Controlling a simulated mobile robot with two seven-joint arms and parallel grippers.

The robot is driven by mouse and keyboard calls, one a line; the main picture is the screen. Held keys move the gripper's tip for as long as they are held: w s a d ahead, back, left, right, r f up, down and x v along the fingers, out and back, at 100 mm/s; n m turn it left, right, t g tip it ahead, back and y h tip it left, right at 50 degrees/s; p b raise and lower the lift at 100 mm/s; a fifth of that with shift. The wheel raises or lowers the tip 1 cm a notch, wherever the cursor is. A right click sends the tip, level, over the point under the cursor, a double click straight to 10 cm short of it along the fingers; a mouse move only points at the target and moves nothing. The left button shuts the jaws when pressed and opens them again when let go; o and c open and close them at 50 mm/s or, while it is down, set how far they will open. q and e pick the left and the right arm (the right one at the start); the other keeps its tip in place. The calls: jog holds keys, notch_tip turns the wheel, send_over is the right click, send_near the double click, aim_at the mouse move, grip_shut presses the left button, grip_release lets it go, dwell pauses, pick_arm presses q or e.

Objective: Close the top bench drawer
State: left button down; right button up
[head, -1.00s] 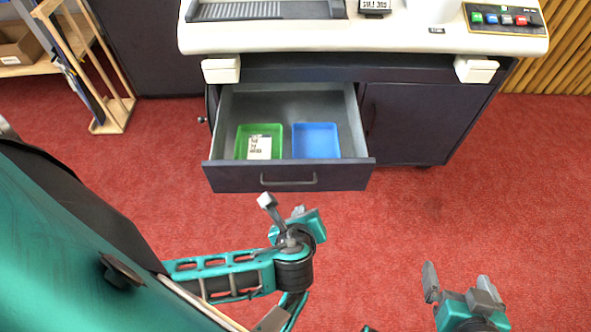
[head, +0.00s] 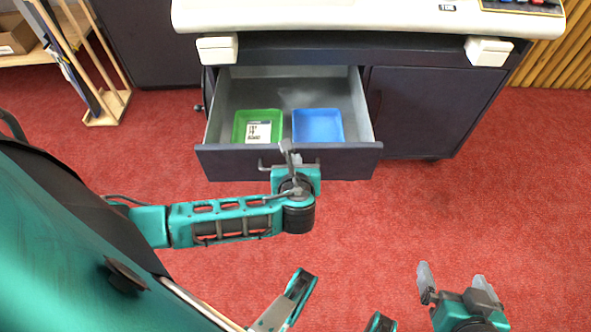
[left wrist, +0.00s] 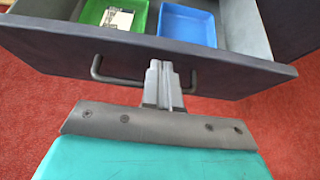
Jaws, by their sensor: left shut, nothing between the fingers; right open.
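The top bench drawer (head: 225,160) stands open, pulled out toward me below the bench top. Its dark front panel also shows in the left wrist view (left wrist: 60,52). A grey bar handle (left wrist: 108,77) runs across the front. My left gripper (head: 289,150) is shut and empty at the drawer front, with its fingers (left wrist: 163,82) over the middle of the handle. I cannot tell whether the fingers touch the panel. My right gripper (head: 451,278) is open and empty above the red floor at the lower right, away from the drawer.
Inside the drawer lie a green tray (head: 239,128) with a labelled packet (head: 258,132) and a blue tray (head: 318,126). A closed cabinet door (head: 425,112) is right of the drawer. A wooden rack (head: 108,108) stands at left. The red floor in front is clear.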

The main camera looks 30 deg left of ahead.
pick_arm(q)
jog(key=shift+w+a, duration=0.4)
jog(key=shift+w, duration=0.2)
jog(key=shift+w+a, duration=0.1)
pick_arm(e)
jog(key=shift+w+a+r, duration=0.1)
jog(key=shift+w+a, duration=0.1)
jog(key=shift+a, duration=0.1)
pick_arm(q)
jog(key=shift+w, duration=0.1)
pick_arm(e)
jog(key=shift+r, duration=0.1)
